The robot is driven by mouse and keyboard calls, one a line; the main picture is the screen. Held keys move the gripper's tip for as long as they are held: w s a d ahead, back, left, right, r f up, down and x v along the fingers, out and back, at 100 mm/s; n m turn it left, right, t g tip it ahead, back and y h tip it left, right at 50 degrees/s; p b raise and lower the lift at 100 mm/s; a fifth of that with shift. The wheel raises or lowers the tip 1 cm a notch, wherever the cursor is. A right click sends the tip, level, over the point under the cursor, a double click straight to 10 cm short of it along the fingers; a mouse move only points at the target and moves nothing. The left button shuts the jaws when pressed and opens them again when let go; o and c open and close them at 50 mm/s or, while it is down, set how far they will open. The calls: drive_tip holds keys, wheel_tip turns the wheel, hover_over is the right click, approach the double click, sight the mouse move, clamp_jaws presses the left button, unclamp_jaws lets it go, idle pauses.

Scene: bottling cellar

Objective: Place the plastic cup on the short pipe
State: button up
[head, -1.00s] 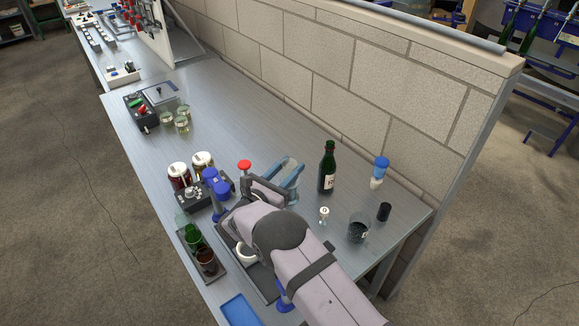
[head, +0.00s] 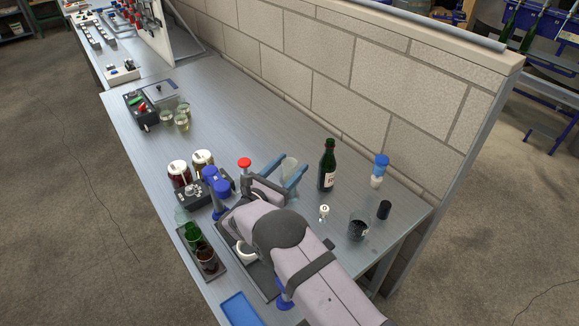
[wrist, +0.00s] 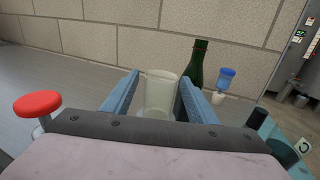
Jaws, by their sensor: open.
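A clear, frosted plastic cup (head: 289,168) stands upright on the bench left of the green bottle. In the wrist view the cup (wrist: 161,90) is between the two blue fingers, with space on either side; its base is hidden. My gripper (head: 284,168) is open around the cup. A short black cylinder (head: 384,210), which may be the short pipe, stands upright near the right end of the bench. It also shows in the wrist view (wrist: 256,118).
The green bottle (head: 328,165) stands close right of my gripper. A red-topped piece (head: 245,163) is left.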

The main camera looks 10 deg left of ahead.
drive_tip(key=shift+s+a, duration=0.15)
drive_tip(key=shift+s, duration=0.05)
drive_tip(key=shift+b+v, duration=0.6)
drive_tip(key=shift+v, duration=0.65)
wheel_tip(320, 180, up, 7)
drive_tip(key=b, duration=0.1)
drive_tip(key=shift+b, duration=0.35)
